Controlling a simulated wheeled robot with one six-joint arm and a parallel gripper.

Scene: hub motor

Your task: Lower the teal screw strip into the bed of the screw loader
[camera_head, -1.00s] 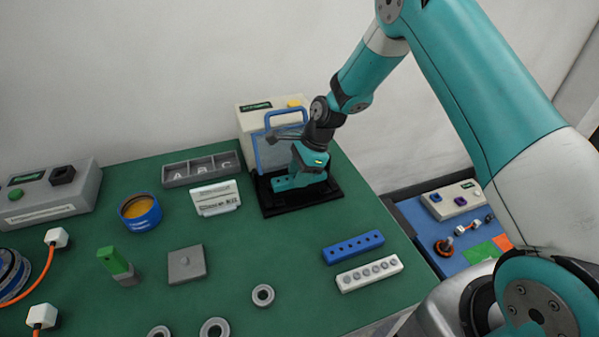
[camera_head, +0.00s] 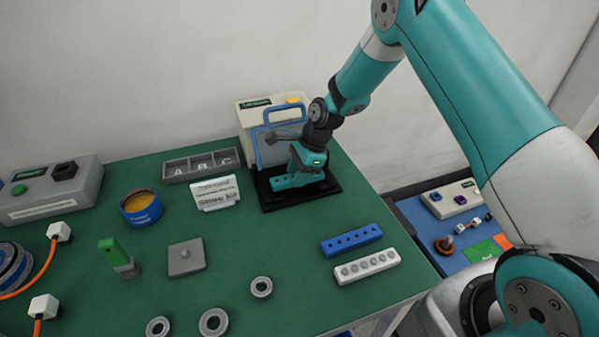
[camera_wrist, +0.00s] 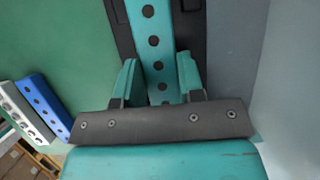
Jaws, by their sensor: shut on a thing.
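The teal screw strip (camera_head: 284,183) is a bar with a row of dark holes. It also shows in the wrist view (camera_wrist: 152,38), running up between the fingers. My gripper (camera_head: 304,178) is shut on the strip, and its fingertips show on both sides of it in the wrist view (camera_wrist: 160,84). The screw loader (camera_head: 246,124) is a pale box with a blue handle frame and a yellow button. Its black bed (camera_head: 328,190) lies in front, directly under the strip. I cannot tell whether the strip touches the bed floor.
A blue strip (camera_head: 352,240) and a white strip (camera_head: 367,267) lie at the table's right. A white sign (camera_head: 215,194) and a tray marked A, B, C (camera_head: 201,166) stand left of the loader. Rings and a grey plate (camera_head: 187,258) lie on the green table (camera_head: 290,240).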

